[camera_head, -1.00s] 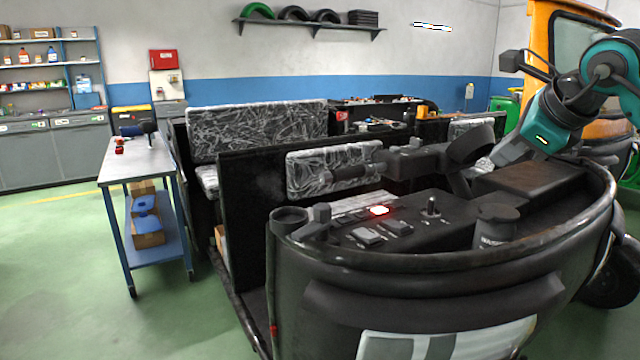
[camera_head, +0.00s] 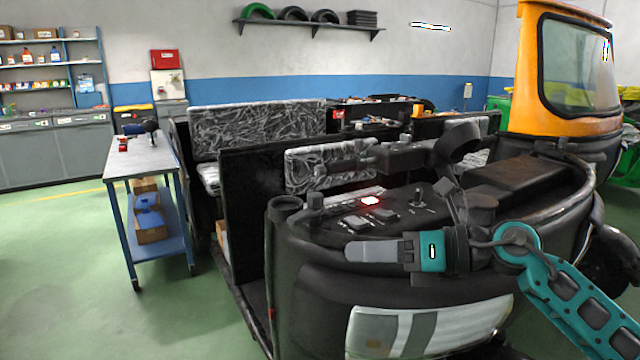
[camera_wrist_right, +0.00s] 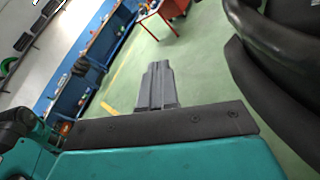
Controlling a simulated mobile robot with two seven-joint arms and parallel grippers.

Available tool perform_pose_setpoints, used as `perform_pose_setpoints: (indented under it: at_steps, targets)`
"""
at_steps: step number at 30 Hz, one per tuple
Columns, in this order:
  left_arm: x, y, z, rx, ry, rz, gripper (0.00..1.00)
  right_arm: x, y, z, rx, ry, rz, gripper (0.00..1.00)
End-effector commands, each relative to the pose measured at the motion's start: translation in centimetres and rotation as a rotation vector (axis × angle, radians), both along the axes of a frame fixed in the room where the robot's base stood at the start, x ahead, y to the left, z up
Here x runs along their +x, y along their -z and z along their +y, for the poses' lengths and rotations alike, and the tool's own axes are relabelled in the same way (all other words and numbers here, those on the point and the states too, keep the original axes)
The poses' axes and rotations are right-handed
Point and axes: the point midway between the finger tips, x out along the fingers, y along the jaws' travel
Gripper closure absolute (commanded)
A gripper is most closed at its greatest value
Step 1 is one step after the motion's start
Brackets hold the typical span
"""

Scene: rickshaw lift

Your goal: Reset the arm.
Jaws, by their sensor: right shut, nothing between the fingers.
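My right arm (camera_head: 570,290) comes in from the lower right of the head view, teal and dark grey. My right gripper (camera_head: 352,251) points left, level, in front of the black rickshaw front (camera_head: 300,270). Its fingers are shut and empty. In the right wrist view the shut fingers (camera_wrist_right: 157,88) point away over the green floor. My left gripper is not in view.
The rickshaw dashboard with a red-lit button (camera_head: 370,201) and a small lever (camera_head: 417,198) lies just behind the gripper. A blue workbench (camera_head: 150,165) stands at the left. A yellow rickshaw cab (camera_head: 520,80) stands at the back right. Green floor (camera_head: 60,270) is clear at the left.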

Motion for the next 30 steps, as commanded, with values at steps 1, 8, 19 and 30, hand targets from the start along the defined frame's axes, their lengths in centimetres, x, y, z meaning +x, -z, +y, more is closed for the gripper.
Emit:
perform_pose_setpoints:
  at_steps: [1,8,19,30]
  targets:
    - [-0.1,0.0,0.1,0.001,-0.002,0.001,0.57,-0.9,0.8,0.9,0.129,0.009,0.094,1.0]
    - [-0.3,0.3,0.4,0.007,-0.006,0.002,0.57,-2.2,3.7,0.6,0.7,0.173,0.549,1.0]
    - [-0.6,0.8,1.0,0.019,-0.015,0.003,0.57,-6.2,19.8,-7.2,1.471,0.756,1.379,1.0]
    - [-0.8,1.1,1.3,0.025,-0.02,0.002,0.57,-18.9,34.1,-10.9,1.865,1.344,1.924,1.0]
